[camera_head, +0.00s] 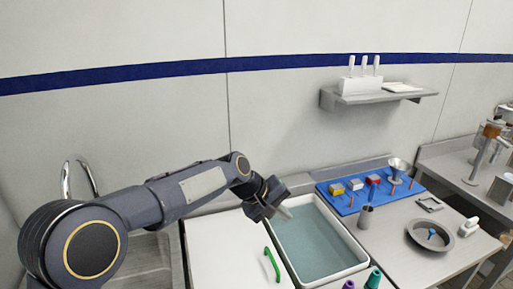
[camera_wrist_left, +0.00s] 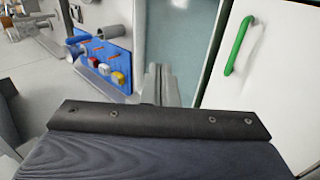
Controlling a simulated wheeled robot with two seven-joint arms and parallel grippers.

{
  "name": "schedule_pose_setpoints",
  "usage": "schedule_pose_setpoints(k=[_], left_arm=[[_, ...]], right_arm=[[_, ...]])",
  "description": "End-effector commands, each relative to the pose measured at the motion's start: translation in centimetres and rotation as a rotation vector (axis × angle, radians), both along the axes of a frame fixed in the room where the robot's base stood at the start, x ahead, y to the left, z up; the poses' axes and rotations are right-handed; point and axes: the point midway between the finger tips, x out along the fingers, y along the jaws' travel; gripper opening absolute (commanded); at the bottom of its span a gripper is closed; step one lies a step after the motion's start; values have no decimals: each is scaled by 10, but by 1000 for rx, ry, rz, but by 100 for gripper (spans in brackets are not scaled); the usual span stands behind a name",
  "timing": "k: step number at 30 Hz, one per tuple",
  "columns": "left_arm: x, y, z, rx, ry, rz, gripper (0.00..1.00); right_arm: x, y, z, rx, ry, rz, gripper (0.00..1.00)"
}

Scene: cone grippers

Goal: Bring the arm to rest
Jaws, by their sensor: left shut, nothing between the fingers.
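My left arm comes in from the left in the head view and reaches out over the counter. Its gripper (camera_head: 286,214) is above the left rim of the white basin, with its fingers pointing to the right and down. In the left wrist view the two fingers (camera_wrist_left: 160,82) lie close together over the basin's edge, shut and empty. My right arm and gripper do not show.
The basin (camera_head: 355,252) holds blue-green liquid. A white lid with a green handle (camera_head: 271,264) lies left of it. A blue mat (camera_head: 346,211) with small blocks and pegs, a grey round dish (camera_head: 411,238) and coloured bottles (camera_head: 374,277) stand nearby. A wall shelf (camera_head: 372,99) hangs above.

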Motion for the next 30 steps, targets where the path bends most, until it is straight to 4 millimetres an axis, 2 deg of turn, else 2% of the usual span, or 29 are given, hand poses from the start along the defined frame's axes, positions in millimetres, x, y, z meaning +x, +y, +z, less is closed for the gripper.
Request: schedule_pose_setpoints(k=[2, 5, 6, 9, 11, 12, 15, 19, 21, 24, 27, 30], left_arm=[[-6, 33, 16, 7, -28, 12, 0], [-26, 90, 35, 30, -75, 21, 0], [-38, 115, 41, 44, -96, 25, 0], [-75, 172, 51, 82, -146, 32, 0], [-101, 201, 52, 107, -175, 34, 0], [-119, 220, 51, 126, -194, 37, 0], [-167, 258, 43, 175, -237, 41, 0], [-229, 290, 21, 243, -283, 44, 0], [-257, 300, 7, 277, -302, 44, 0], [-287, 307, -12, 318, -322, 44, 0], [-305, 310, -25, 345, -332, 40, 0], [-313, 310, -32, 357, -338, 38, 0]], right_arm=[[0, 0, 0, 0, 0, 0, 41], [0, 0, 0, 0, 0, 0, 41], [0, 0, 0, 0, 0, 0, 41], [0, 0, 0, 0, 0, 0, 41], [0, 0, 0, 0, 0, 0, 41], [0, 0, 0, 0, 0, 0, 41], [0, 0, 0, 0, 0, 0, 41], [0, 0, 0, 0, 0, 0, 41], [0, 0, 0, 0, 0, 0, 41], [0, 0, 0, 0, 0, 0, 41], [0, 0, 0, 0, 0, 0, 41], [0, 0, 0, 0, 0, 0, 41]])
